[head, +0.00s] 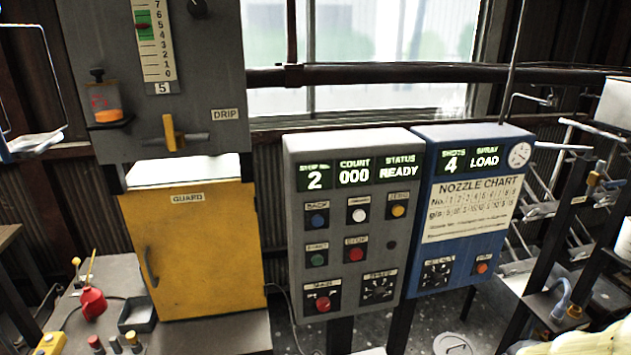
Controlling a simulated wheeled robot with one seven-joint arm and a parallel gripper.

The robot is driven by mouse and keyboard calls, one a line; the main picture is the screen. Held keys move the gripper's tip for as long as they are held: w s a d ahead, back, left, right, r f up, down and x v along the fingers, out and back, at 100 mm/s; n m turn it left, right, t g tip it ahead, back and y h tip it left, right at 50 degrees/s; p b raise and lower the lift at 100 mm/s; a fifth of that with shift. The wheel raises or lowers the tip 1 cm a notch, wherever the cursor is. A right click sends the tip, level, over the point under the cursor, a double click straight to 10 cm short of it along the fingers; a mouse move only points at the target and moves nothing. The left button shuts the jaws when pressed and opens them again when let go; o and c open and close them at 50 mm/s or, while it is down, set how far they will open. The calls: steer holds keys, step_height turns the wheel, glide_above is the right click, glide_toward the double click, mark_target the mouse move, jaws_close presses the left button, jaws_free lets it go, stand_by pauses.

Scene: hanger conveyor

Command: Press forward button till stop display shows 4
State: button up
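The grey control box (345,170) stands upright in the middle of the head view. Its stop display (315,179) shows 2, beside a count of 000 and a status of READY. Below the displays are a blue button (318,220) with a label that seems to read BACK, a white button (358,215) and a yellow button (398,210). The white button's label is too blurred to read surely; it may be the forward button. Nothing touches or covers the buttons. My gripper is not in view.
Lower on the box are a green button (317,260), red buttons and a dial (378,287). A blue box (466,215) adjoins it on the right, showing 4 under SHOTS. A yellow guard door (195,250) stands left. A red oil can (93,303) sits lower left.

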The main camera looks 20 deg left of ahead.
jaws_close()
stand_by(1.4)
